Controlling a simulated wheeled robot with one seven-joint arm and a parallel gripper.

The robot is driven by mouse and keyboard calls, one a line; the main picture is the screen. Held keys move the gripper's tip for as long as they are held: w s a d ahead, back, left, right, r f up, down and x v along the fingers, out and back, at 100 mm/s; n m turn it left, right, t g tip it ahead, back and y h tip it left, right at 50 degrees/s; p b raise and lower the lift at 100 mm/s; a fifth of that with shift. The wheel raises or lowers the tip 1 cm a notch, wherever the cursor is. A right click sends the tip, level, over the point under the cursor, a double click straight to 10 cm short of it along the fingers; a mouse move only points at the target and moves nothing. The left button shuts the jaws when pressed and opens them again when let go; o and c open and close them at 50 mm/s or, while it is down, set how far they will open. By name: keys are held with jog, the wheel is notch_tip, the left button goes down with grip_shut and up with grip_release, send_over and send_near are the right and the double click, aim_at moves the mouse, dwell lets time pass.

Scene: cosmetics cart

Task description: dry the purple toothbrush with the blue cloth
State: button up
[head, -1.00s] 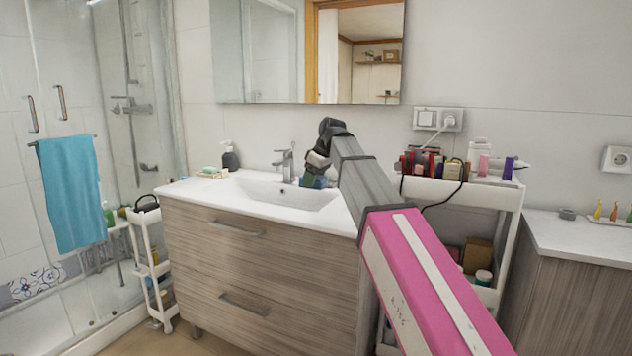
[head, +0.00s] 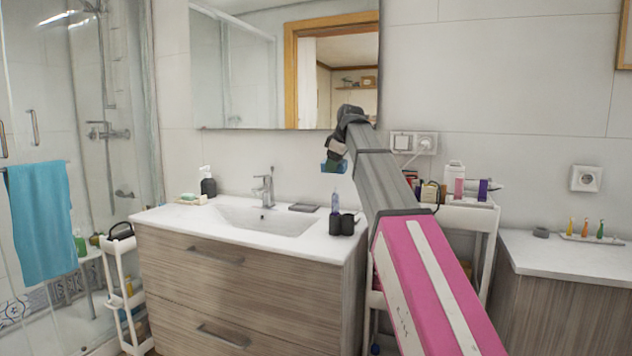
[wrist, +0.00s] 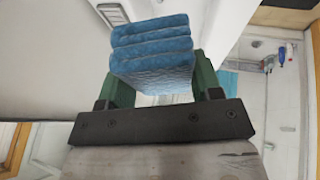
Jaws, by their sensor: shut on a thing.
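My gripper (head: 334,160) is shut on a folded blue cloth (head: 333,168) and holds it in the air above the right end of the washbasin counter. The wrist view shows the thick layered cloth (wrist: 153,48) between the two green fingers. A slender bluish-purple item (head: 335,200) stands upright at the dark cups on the counter, below the cloth and apart from it. It may be the purple toothbrush, but it is too small to tell for sure.
Two dark cups (head: 347,224) stand near the counter's right end. A white cart (head: 470,216) with bottles stands right of the vanity. The mirror (head: 230,75) hangs behind my gripper.

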jog(key=shift+w+d+r, duration=0.2)
jog(key=shift+d+r, duration=0.35)
jog(key=shift+d, duration=0.2)
jog(key=shift+f, duration=2.8)
jog(key=shift+f, duration=0.7)
jog(key=shift+a, duration=0.1)
